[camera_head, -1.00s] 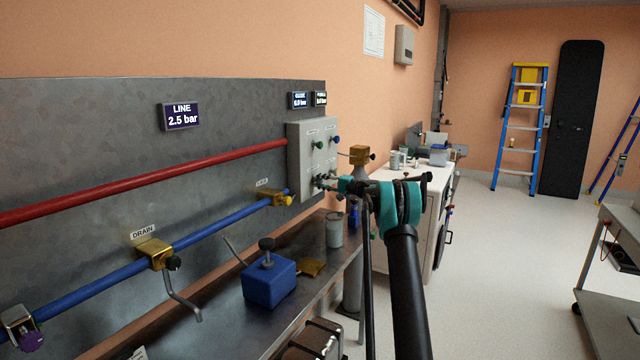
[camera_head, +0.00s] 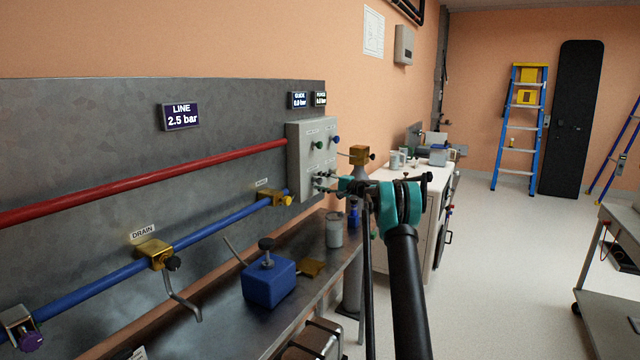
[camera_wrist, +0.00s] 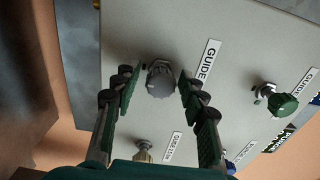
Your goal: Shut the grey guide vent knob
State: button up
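The grey guide vent knob (camera_wrist: 160,80) shows in the wrist view on the pale panel, beside a label reading GUIDE. My gripper (camera_wrist: 160,72) has one finger on each side of the knob, with a small gap visible on both sides. The fingers are open and hold nothing. In the head view my gripper (camera_head: 328,183) is at the lower part of the pale panel box (camera_head: 312,155), and it hides the knob there.
A green knob (camera_wrist: 283,104) and a brass-coloured knob (camera_wrist: 143,150) sit nearby on the same panel. A blue pipe (camera_head: 210,228) and a red pipe (camera_head: 150,176) run along the wall board. A blue box (camera_head: 268,282) stands on the bench below.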

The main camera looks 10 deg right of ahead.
dwell(0.3)
jog(key=v, duration=1.2)
jog(key=shift+a, duration=0.1)
